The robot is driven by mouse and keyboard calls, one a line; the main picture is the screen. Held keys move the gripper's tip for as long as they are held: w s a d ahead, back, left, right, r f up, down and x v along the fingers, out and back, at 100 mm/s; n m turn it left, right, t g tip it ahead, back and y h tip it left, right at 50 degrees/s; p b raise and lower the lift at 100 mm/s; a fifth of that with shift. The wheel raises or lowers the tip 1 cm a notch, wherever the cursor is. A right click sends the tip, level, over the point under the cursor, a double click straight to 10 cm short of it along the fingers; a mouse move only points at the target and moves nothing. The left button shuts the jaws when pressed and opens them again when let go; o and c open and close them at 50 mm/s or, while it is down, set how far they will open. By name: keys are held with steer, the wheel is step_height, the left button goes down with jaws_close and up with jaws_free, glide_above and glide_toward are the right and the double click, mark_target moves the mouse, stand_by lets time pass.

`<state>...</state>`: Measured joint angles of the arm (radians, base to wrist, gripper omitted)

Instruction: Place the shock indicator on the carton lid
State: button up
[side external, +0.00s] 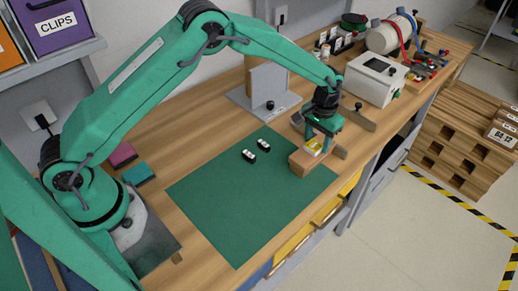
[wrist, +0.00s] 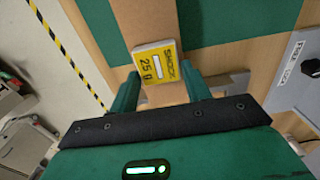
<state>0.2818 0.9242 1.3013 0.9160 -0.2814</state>
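The shock indicator (wrist: 157,66) is a flat yellow piece with a white window, marked "SHOCK 25 g". It lies at one end of the brown carton lid (wrist: 150,18). In the side external view the indicator (side external: 314,146) shows as a small yellow and white patch on top of the carton (side external: 298,164), at the right corner of the green mat. My gripper (wrist: 162,69) is open, its fingertips on either side of the indicator's near edge with a narrow gap. In the side external view my gripper (side external: 318,143) is low over the carton. Finger contact with the lid cannot be told.
Two small black and white pieces (side external: 249,156) (side external: 264,145) lie on the green mat (side external: 235,205). A grey bracket stand (side external: 268,88) is behind, and a white box (side external: 375,79) stands to the right. The mat's front is clear. The bench edge is close to the carton.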

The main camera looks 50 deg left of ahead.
mark_target(316, 144)
steer(key=shift+o, duration=1.3)
step_height(316, 144, up, 12)
steer(key=shift+r, duration=0.15)
